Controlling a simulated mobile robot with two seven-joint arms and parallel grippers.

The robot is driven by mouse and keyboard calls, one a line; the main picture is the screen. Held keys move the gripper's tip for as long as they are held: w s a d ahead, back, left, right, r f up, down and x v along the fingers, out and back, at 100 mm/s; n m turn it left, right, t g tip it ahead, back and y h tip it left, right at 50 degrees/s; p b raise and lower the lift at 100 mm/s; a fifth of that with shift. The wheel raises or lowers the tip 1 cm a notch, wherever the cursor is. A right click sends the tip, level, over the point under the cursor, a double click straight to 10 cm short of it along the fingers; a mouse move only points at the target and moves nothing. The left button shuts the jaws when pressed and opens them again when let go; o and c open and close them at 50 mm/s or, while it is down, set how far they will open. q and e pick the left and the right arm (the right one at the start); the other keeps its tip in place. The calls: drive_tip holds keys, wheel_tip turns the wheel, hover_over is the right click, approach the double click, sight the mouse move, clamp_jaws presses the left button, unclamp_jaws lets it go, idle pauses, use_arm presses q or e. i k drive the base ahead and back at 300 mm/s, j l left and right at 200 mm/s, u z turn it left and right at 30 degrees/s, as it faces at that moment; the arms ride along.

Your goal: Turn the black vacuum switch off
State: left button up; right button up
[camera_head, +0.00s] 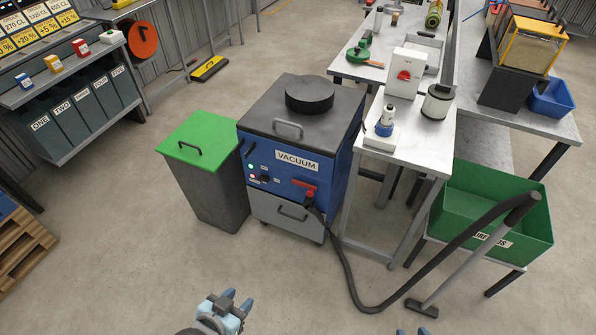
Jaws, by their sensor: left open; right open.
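The blue vacuum (330,205) with a grey top and a VACUUM label stands on the floor in the middle of the view. Its small black switch (264,179) is on the left of the front panel, beside small green and red lights. The switch is too small to tell its position. A red handle (305,188) sits to the right of it, above the hose outlet. My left gripper (238,299) is open and empty at the bottom edge, in front of and well apart from the vacuum. My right gripper (413,332) barely shows its fingertips at the bottom edge, also apart from it.
A grey bin with a green lid (195,140) stands left of the vacuum. A metal table (418,142) stands close on its right. The black hose (350,285) loops over the floor to a nozzle (421,307) by a green crate (540,232).

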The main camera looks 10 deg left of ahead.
sight(263, 178)
drive_tip(key=l+u, duration=0.3)
drive_tip(key=l, duration=0.2)
drive_tip(key=k+l+u, duration=0.15)
drive_tip(key=l+u, duration=0.15)
drive_tip(key=l, duration=0.2)
drive_tip(key=i+u, duration=0.25)
drive_tip(key=i, duration=0.6)
drive_tip(key=i+u, duration=0.25)
drive_tip(key=i, duration=0.6)
drive_tip(key=i+j+z, duration=0.2)
drive_tip(key=j, duration=0.5)
drive_tip(key=k+j+z, duration=0.2)
drive_tip(key=j, duration=0.5)
drive_tip(key=i+j+z, duration=0.2)
drive_tip(key=j, duration=0.55)
drive_tip(key=k+j+z, duration=0.2)
drive_tip(key=j, duration=0.45)
drive_tip(key=k+j+z, duration=0.2)
drive_tip(key=j, duration=0.5)
drive_tip(key=i+j, duration=0.05)
drive_tip(key=i, duration=0.05)
